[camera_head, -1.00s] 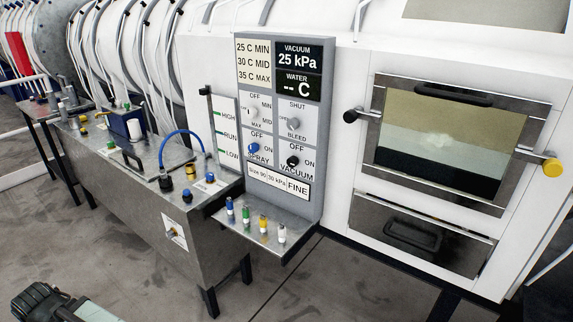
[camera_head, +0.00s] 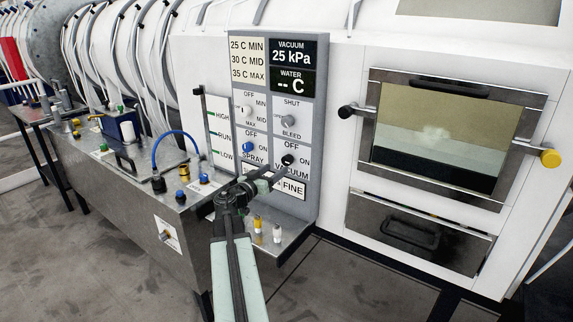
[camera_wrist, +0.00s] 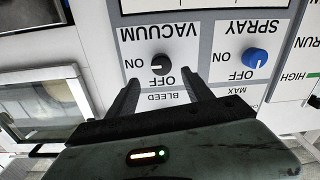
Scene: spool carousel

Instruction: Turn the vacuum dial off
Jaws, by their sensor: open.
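The vacuum dial (camera_head: 288,160) is a small black knob on the grey control panel (camera_head: 322,130), between its OFF and ON labels. In the wrist view, which is upside down, the vacuum dial (camera_wrist: 160,63) has a small pale mark that seems to face the ON side. The vacuum display (camera_head: 292,56) reads 25 kPa. My gripper (camera_head: 276,174) is in front of the lower panel, just below the dial. In the wrist view my gripper (camera_wrist: 161,80) is open and empty, its fingers apart on either side of the dial's line; contact cannot be told.
The blue spray knob (camera_wrist: 255,57) sits beside the dial, and a grey bleed knob (camera_head: 288,122) is above it. A cabinet door with a window (camera_head: 440,130) is to the right.

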